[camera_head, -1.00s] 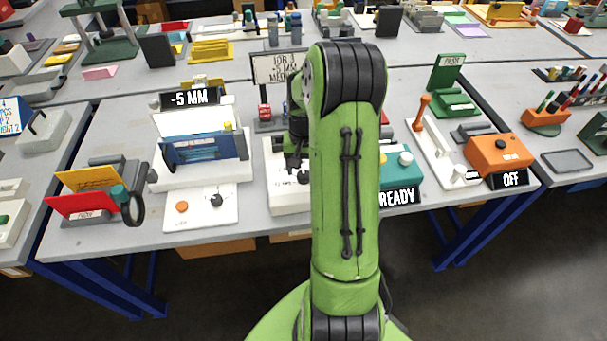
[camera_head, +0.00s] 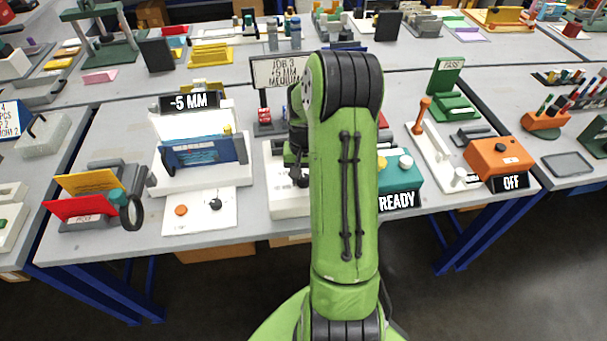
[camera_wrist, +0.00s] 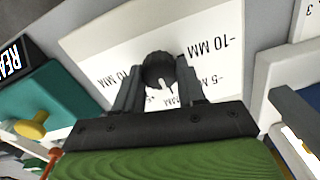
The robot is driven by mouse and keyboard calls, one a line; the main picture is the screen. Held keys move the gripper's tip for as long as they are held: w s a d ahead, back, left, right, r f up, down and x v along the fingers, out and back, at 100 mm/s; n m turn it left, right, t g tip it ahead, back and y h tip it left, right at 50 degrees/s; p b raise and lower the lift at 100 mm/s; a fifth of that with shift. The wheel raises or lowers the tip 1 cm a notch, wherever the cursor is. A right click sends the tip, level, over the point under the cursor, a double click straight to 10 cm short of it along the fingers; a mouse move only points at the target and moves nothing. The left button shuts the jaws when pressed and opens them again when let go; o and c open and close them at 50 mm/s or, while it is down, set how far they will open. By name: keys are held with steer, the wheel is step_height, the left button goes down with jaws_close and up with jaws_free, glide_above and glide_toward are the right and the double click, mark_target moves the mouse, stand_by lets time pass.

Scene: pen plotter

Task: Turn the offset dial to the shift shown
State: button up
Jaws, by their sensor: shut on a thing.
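The offset dial is a black round knob (camera_wrist: 158,68) with a white pointer mark, on a white panel (camera_wrist: 105,40). Labels around it include -10 MM and -5 MM on the right, and a 10 MM label on the left; the lower ones are partly hidden. My gripper (camera_wrist: 161,76) is shut on the knob, one finger on each side. The pointer mark points toward the bottom of the wrist view. In the head view a sign (camera_head: 280,72) reads JOB 3, +5 MM, MEDIUM. A black display (camera_head: 189,101) reads -5 MM. My arm hides part of the dial box (camera_head: 290,207).
A teal box (camera_head: 400,172) with a READY display stands right of the dial box. A white plotter-like machine (camera_head: 200,180) with a blue panel stands to the left. Further right are an orange box (camera_head: 497,155) marked OFF and an orange-handled lever (camera_head: 425,110).

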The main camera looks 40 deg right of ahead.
mark_target(303, 177)
steer(key=shift+n, duration=0.4)
steer(key=n, duration=0.3)
steer(key=shift+n, duration=0.3)
steer(key=shift+a+n, duration=0.1)
steer(key=shift+n, duration=2.2)
steer(key=o, duration=1.1)
steer(key=shift+c, duration=0.2)
step_height(303, 177, up, 16)
steer(key=p, duration=0.4)
